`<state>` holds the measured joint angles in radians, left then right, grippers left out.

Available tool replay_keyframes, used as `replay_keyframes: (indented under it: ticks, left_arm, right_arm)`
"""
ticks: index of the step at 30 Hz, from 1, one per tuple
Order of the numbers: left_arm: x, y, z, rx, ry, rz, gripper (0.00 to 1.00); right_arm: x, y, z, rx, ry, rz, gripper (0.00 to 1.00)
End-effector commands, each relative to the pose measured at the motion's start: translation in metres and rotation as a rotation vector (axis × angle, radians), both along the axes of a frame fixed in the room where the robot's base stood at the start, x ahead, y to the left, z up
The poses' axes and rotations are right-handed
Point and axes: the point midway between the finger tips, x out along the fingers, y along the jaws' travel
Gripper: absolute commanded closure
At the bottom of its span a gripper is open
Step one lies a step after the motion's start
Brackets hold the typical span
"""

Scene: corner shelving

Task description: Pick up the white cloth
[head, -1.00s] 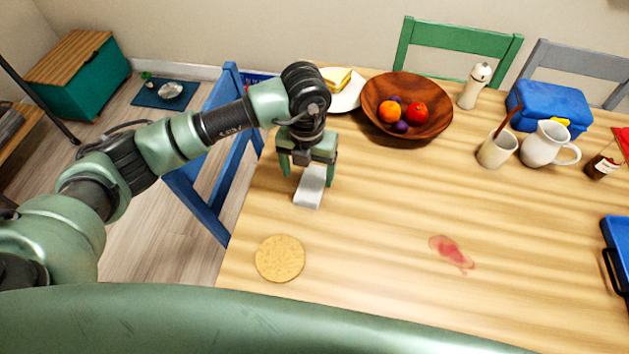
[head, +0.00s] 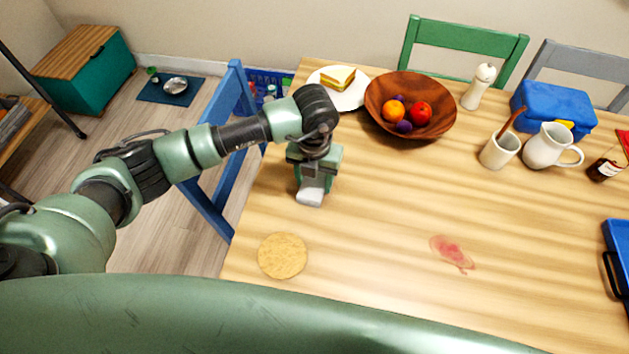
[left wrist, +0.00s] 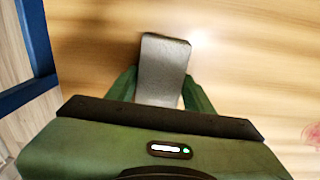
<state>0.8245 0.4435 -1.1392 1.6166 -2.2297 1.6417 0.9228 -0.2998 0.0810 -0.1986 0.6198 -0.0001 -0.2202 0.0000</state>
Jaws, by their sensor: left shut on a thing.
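The white cloth (head: 310,197) is a small folded pad near the left side of the wooden table. My left gripper (head: 314,184) points down over it and is shut on it. In the left wrist view the cloth (left wrist: 162,68) looks grey and lies between the two green fingers (left wrist: 160,92), sticking out beyond them. I cannot tell whether the cloth still touches the table. My right gripper is not in view.
A round cork mat (head: 282,256) lies nearer me on the table (head: 370,220), and a red stain (head: 452,253) lies to the right. A wooden fruit bowl (head: 440,122) and a sandwich plate (head: 350,98) stand behind. A blue chair (head: 212,200) is at the left edge.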

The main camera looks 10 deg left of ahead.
Motion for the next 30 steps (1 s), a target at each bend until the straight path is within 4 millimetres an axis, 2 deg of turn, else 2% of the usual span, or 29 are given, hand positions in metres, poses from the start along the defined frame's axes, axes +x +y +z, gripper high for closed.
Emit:
replay_keyframes:
  ticks: [5,11,14,24,30]
  left_arm:
    - [0.0,0.0,0.004,0.0,-0.001,0.0,0.88]
    - [0.001,0.0,0.024,-0.001,-0.005,-0.001,0.88]
    - [0.002,-0.001,0.044,-0.003,-0.007,-0.002,0.88]
    - [0.001,-0.001,0.142,-0.003,-0.007,-0.002,0.88]
    - [0.001,0.0,0.182,0.0,-0.004,0.0,0.88]
  right_arm:
    - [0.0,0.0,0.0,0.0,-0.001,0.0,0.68]
    - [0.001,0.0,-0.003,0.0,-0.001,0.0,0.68]
    - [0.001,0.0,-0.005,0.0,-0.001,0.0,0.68]
    - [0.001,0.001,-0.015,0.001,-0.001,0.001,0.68]
    - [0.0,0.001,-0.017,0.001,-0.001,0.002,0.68]
